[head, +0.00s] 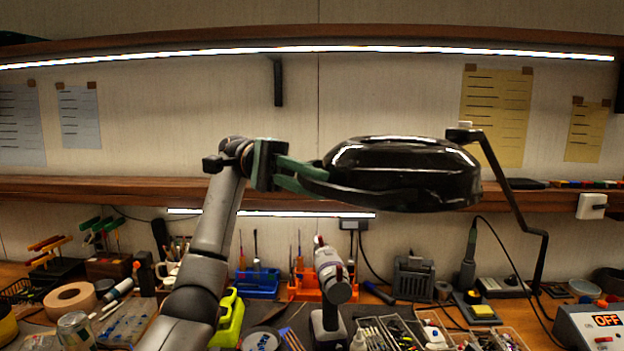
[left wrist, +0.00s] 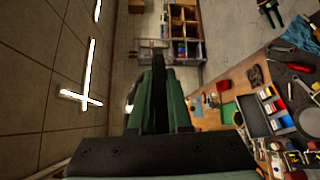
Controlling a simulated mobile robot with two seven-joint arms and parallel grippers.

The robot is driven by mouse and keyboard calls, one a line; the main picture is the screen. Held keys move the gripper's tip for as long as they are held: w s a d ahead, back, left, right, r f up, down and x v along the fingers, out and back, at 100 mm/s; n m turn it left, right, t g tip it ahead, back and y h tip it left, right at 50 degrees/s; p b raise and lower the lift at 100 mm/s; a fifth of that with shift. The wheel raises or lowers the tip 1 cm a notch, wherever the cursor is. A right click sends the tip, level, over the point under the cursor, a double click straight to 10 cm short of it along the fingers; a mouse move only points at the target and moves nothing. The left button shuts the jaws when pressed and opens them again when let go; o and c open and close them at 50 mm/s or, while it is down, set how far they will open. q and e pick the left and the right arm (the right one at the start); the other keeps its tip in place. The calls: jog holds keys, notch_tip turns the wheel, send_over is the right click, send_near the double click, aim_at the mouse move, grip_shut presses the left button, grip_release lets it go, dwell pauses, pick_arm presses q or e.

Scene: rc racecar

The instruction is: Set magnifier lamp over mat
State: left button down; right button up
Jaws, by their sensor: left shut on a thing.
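My left gripper (head: 308,180), with green fingers, is shut on the left edge of the lamp head. In the left wrist view the green fingers (left wrist: 158,95) close around a narrow dark part; most of the lamp is hidden there. I cannot clearly make out the mat among the clutter. My right gripper is not in view.
A wooden shelf (head: 110,188) runs behind the lamp. Air around the lamp head is open.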

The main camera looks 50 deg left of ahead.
pick_arm(q)
jog(key=shift+a+r, duration=0.15)
jog(key=shift+r, duration=0.05)
jog(key=c, duration=1.2)
grip_release()
jog(key=shift+a, duration=0.1)
jog(key=shift+o, duration=0.6)
jog(key=shift+a+f, duration=0.15)
jog(key=shift+a, duration=0.05)
jog(key=shift+o, duration=1.1)
jog(key=shift+d, duration=0.2)
